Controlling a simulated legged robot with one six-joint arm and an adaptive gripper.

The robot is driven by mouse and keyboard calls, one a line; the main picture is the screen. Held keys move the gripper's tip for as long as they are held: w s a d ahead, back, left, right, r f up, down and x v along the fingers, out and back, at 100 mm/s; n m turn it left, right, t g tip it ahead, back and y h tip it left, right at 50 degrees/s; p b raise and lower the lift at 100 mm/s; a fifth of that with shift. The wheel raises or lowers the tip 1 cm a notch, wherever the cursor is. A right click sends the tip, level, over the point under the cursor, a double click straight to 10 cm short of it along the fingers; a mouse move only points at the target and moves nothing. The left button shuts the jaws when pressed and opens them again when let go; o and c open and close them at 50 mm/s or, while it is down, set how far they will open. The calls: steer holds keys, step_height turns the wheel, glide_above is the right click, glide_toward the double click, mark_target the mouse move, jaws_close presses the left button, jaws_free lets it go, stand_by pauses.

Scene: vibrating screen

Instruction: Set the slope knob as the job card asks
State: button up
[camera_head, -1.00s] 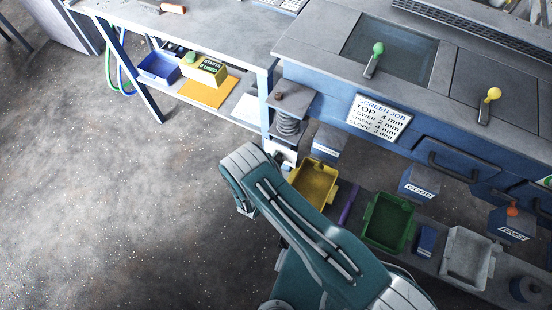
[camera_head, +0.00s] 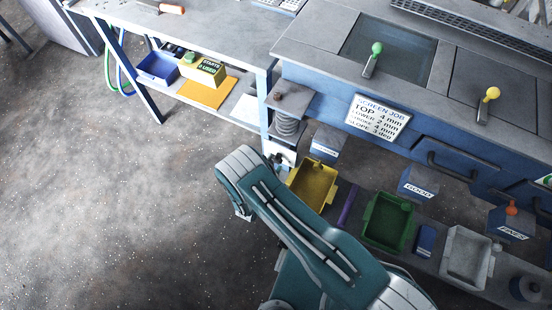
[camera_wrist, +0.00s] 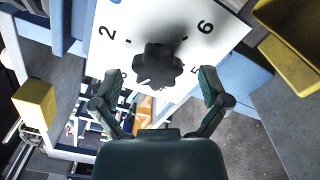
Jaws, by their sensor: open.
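The slope knob (camera_wrist: 158,66) is dark and lobed, on a white dial plate (camera_wrist: 115,22) with the numbers 2, 5 and 6 readable in the wrist view. Where its mark points is unclear. My gripper (camera_wrist: 154,88) is open, one finger on each side below the knob, with no clear contact. In the head view the gripper is hidden behind my arm; a bit of the white dial (camera_head: 289,152) seems to show past it. The job card (camera_head: 378,116) on the blue machine front reads top 4 mm, lower 2 mm and slope 3 deg; the stroke line is blurred.
A yellow bin (camera_head: 313,186), a green bin (camera_head: 387,222) and a grey bin (camera_head: 467,256) stand under the machine. A spring mount (camera_head: 288,122) is above the dial. Green (camera_head: 376,50) and yellow (camera_head: 491,94) knobbed levers stand on top. The floor at left is clear.

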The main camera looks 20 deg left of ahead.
steer(key=s, duration=1)
steer(key=shift+s+a, duration=0.35)
steer(key=shift+a, duration=0.1)
